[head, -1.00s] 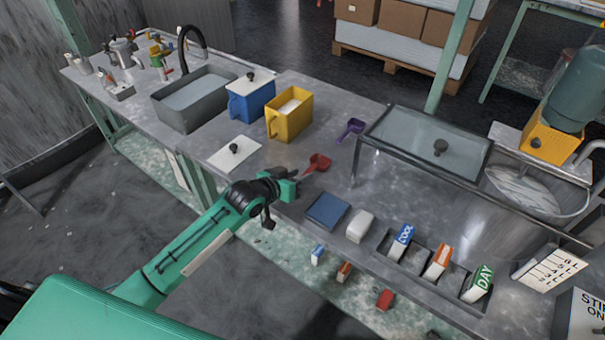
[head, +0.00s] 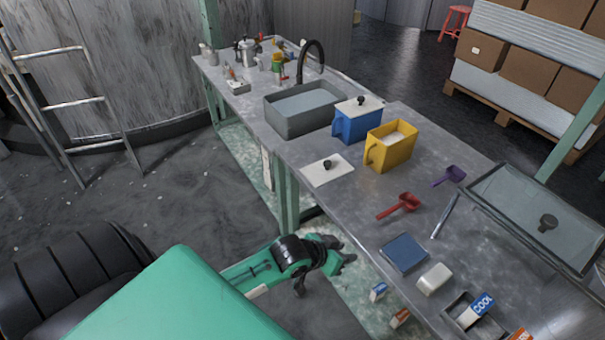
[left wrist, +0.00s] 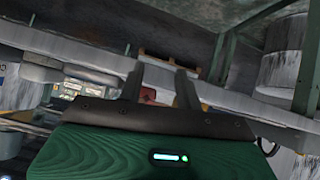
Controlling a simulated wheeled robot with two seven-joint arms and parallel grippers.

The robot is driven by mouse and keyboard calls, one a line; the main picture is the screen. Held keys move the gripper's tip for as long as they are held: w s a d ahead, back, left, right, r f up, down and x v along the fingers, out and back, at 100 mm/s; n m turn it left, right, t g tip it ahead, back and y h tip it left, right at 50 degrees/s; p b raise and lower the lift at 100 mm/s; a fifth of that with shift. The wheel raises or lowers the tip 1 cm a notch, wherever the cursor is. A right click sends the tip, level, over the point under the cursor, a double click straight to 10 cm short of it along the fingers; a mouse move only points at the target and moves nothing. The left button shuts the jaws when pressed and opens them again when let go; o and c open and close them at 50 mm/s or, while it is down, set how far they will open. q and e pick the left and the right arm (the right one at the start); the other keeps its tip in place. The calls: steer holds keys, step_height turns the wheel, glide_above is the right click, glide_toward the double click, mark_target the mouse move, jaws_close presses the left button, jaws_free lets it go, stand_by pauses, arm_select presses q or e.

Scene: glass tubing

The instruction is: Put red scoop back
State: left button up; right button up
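The red scoop (head: 399,207) lies on the metal table in the head view, its handle pointing to the front left, with nothing holding it. The open yellow bin (head: 388,153), with pale contents, stands behind it. A white lid with a black knob (head: 318,174) lies flat left of the yellow bin. My left gripper (head: 347,255) is off the table's front edge, apart from the scoop. Its fingers (left wrist: 160,88) stand apart and empty in the left wrist view. A small red patch shows between them there; I cannot tell what it is. My right gripper is not in view.
A lidded blue bin (head: 352,124) and a grey sink (head: 300,112) stand further back. A purple scoop (head: 449,176) lies to the right, near a glass-topped stand (head: 535,210). A blue pad (head: 404,253) and a white block (head: 434,279) lie near the front edge.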

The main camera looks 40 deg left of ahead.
arm_select(q)
steer(key=s+f+g+y, duration=0.1)
steer(key=s+f+g, duration=0.2)
steer(key=s+f, duration=0.3)
steer(key=s+d+f+g+y, duration=0.1)
steer(key=s+f+g, duration=0.3)
steer(key=s, duration=1)
step_height(320, 180, down, 3)
steer(key=shift+s+f+y, duration=0.2)
steer(key=shift+s+y, duration=0.05)
steer(key=shift+y, duration=0.35)
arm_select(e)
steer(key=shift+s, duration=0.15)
arm_select(q)
steer(key=shift+d, duration=0.1)
